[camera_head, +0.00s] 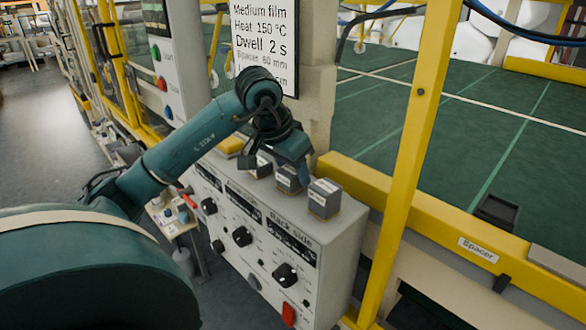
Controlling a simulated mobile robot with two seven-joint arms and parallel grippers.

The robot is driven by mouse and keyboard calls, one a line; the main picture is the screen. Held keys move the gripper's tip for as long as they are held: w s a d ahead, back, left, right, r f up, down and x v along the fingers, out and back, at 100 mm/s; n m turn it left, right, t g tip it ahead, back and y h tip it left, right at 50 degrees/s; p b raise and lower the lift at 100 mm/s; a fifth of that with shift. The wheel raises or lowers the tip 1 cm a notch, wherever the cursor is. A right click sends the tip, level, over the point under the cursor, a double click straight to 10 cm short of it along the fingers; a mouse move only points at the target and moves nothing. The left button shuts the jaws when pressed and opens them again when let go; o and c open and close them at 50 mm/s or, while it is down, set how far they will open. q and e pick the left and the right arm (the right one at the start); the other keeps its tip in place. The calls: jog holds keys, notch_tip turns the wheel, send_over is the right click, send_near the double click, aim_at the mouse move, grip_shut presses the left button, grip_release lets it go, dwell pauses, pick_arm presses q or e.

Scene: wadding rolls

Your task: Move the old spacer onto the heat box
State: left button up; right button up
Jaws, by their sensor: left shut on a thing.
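My left gripper (296,174) is over the box top, pointing down, shut on what looks like the middle block. Its fingers are partly hidden by the wrist. I cannot tell which block is the old spacer, or whether the held one touches the top. My right gripper is out of view.
A yellow rail (400,205) labelled "Spacer" runs along the green bed (460,120), with a black holder (497,212) at its edge. A yellow post (412,150) stands right of the heat box. A settings sign (264,40) hangs behind my wrist. A yellow item (231,146) lies on the box's far end.

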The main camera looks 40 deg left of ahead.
pick_arm(q)
jog(key=shift+f, duration=0.1)
jog(key=o, duration=1)
jog(key=shift+r, duration=0.3)
jog(key=v, duration=1.1)
jog(key=shift+s+r, duration=0.15)
jog(key=shift+r, duration=0.2)
